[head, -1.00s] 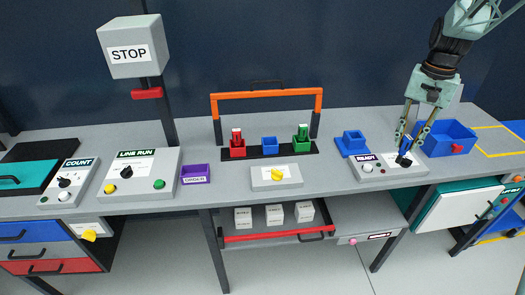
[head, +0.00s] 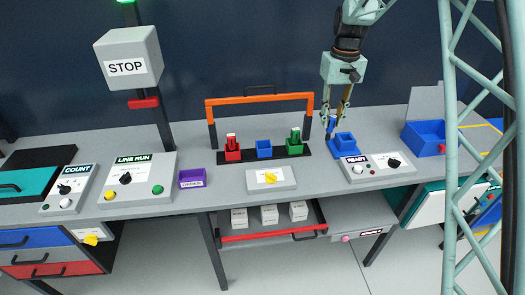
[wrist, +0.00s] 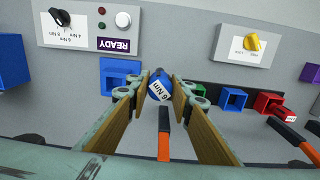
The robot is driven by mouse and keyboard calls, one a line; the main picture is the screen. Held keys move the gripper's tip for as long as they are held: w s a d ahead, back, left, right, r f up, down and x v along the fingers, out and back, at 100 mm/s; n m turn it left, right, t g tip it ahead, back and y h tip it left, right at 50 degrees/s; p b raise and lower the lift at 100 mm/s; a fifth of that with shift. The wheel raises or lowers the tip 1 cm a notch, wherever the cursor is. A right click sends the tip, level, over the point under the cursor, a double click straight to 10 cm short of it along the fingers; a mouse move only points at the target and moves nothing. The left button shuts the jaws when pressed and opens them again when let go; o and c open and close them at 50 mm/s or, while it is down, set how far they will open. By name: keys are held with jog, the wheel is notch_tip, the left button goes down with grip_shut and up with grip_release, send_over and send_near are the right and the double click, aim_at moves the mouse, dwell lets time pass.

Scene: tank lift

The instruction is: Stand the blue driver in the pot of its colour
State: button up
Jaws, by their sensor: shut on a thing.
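My gripper (head: 336,118) is shut on the blue driver (wrist: 160,87), which has a white label reading 6 Nm. In the head view the driver (head: 329,123) is partly hidden by the fingers, above the table behind the blue block. The blue pot (head: 264,148) stands in the middle of the black rack, left of my gripper, and looks empty. It also shows in the wrist view (wrist: 232,98), right of the held driver. The driver is apart from the pot.
The red pot (head: 232,155) and green pot (head: 294,149) flank the blue pot, each holding a driver. An orange bar (head: 258,98) spans above the rack. A blue block (head: 345,143) with a square socket stands under my gripper, beside the READY panel (head: 379,167).

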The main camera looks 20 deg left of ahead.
jog(key=s+a+n+p, duration=0.3)
jog(key=a+n, duration=0.6)
jog(key=a, duration=1.5)
jog(key=p, duration=0.2)
jog(key=shift+a+f+p, duration=0.3)
jog(key=shift+a+p, duration=0.05)
notch_tip(320, 180, down, 6)
jog(key=shift+f, duration=0.15)
jog(key=shift+f, duration=0.1)
jog(key=shift+f+p, duration=0.3)
jog(key=shift+f, duration=1.45)
jog(key=shift+f, duration=0.15)
jog(key=o, duration=1)
jog(key=shift+c, duration=0.2)
